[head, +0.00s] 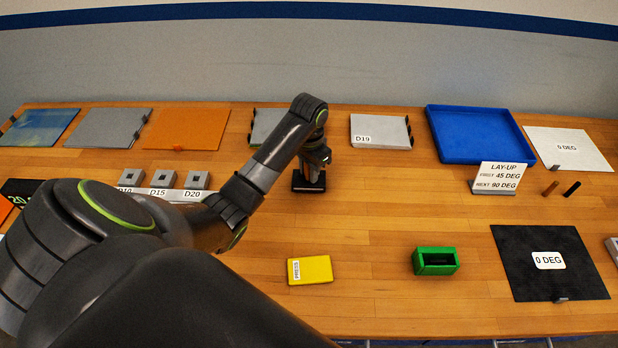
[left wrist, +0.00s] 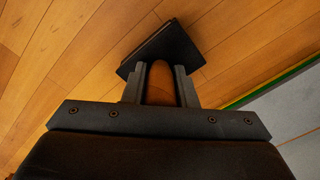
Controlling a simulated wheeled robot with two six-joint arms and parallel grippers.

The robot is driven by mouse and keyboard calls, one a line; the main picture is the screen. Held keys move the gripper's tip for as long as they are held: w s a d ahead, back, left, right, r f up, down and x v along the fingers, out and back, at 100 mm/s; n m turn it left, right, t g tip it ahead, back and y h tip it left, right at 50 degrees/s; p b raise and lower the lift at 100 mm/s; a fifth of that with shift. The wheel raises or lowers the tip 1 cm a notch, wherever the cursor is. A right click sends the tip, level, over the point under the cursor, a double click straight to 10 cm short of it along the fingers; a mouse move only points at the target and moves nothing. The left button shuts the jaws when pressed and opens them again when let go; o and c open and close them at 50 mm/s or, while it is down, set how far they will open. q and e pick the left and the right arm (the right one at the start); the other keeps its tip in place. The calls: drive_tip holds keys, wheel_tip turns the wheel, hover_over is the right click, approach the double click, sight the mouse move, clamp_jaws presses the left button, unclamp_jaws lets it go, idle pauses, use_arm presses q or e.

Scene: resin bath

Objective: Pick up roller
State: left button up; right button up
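My left gripper (head: 316,168) points down over a small black block (head: 308,182) on the wooden table. In the left wrist view, its two fingers (left wrist: 160,84) stand apart on either side of a rounded brown piece (left wrist: 161,88), which fills the gap between them. This piece may be the roller's handle; its lower part is hidden by the gripper. The dark square block (left wrist: 165,48) shows just beyond the fingertips. I cannot tell whether the fingers press on the brown piece. My right gripper is not in view.
A yellow PRESS block (head: 312,270) and a green box (head: 435,261) stand nearer. A grey D19 plate (head: 381,130) and a blue tray (head: 470,137) lie behind and to the right. Labelled grey blocks (head: 196,180) stand left. The table between is clear.

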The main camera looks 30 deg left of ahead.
use_arm(q)
drive_tip(key=c, duration=0.5)
clamp_jaws()
drive_tip(key=shift+r, duration=0.1)
drive_tip(key=shift+w+r, duration=0.1)
drive_tip(key=shift+r, duration=1.1)
wheel_tip(320, 180, up, 6)
drive_tip(key=p, duration=0.5)
drive_tip(key=shift+r, duration=0.15)
drive_tip(key=shift+r+p, duration=0.6)
drive_tip(key=shift+p, duration=0.1)
